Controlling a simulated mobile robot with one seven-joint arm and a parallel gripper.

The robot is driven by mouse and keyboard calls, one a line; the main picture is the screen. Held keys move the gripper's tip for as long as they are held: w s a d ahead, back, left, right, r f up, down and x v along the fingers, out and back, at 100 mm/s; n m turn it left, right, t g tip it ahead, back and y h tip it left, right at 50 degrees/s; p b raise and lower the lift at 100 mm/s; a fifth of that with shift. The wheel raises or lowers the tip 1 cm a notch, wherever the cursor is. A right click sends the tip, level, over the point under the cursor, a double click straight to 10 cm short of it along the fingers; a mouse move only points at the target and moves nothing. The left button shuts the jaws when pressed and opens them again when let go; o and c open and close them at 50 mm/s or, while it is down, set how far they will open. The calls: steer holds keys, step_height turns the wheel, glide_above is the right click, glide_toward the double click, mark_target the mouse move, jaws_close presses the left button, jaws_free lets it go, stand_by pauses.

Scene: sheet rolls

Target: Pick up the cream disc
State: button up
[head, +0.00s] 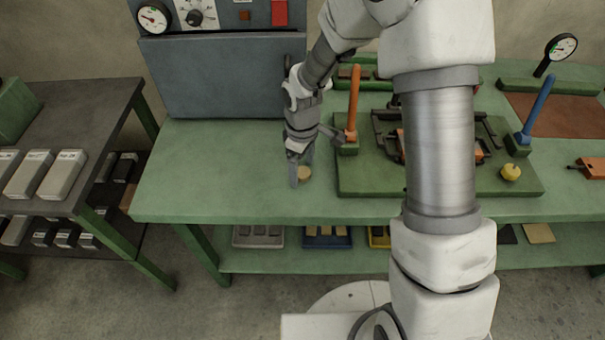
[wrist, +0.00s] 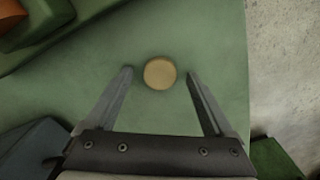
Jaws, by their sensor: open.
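The cream disc (head: 304,174) lies flat on the green bench top, near its front edge and left of the green fixture base. In the wrist view the disc (wrist: 160,73) lies between the tips of my two fingers, with a gap on each side. My gripper (head: 299,172) points down over the bench at the disc, and one finger hides part of the disc in the head view. My gripper (wrist: 159,73) is open and empty in the wrist view.
A green fixture base (head: 375,184) with an orange lever (head: 354,100) stands just right of my gripper. A yellow knob (head: 511,172) sits at its right end. A grey cabinet (head: 222,85) stands behind. The bench top left of the disc (head: 215,170) is clear.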

mark_target(306, 173)
steer(key=shift+f, duration=0.15)
jaws_close()
stand_by(0.4)
steer(key=shift+r, duration=0.5)
steer(key=r, duration=0.2)
steer(key=d+r+p, duration=0.1)
steer(key=r, duration=0.1)
steer(key=shift+s, duration=0.15)
steer(key=s+d+r+p, duration=0.1)
steer(key=s+d+r, duration=0.3)
steer(key=d, duration=0.5)
step_height(306, 173, up, 2)
steer(key=shift+s+d, duration=0.3)
steer(key=shift+s, duration=0.05)
